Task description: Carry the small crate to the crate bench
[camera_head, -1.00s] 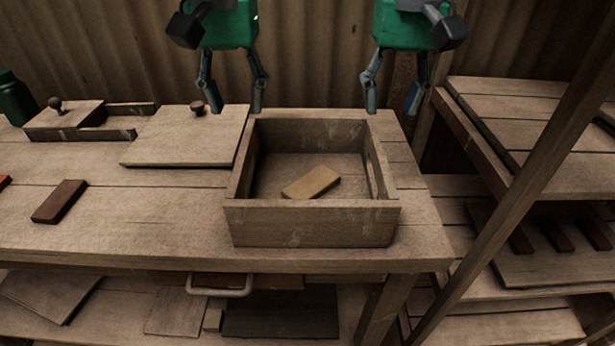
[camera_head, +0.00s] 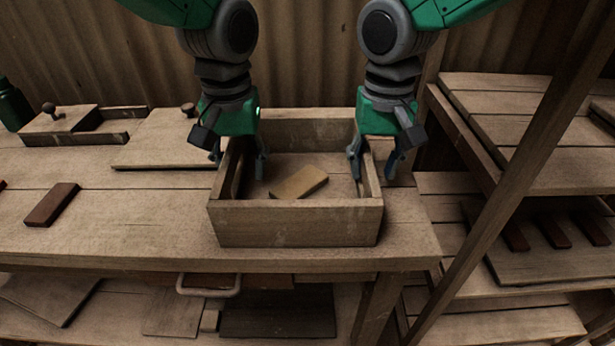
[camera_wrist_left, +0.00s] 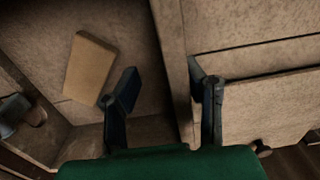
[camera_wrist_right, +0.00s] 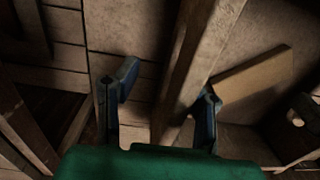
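The small crate (camera_head: 296,222) is an open wooden box on the bench near its right end, with a tan tile (camera_head: 299,182) lying inside. My left gripper (camera_head: 239,163) is open, its fingers on either side of the crate's left wall. In the left wrist view the left gripper (camera_wrist_left: 165,95) shows one finger inside the crate and one outside. My right gripper (camera_head: 373,166) is open, its fingers on either side of the right wall. The right wrist view shows the right gripper (camera_wrist_right: 165,95) astride that wall (camera_wrist_right: 186,70). Contact with the walls cannot be told.
A flat wooden board (camera_head: 165,142) lies left of the crate, close to it. A dark red tile (camera_head: 52,205) lies on the bench further left. A slanted post (camera_head: 500,190) and shelving (camera_head: 545,150) stand to the right. Bare bench top lies between the tile and the crate.

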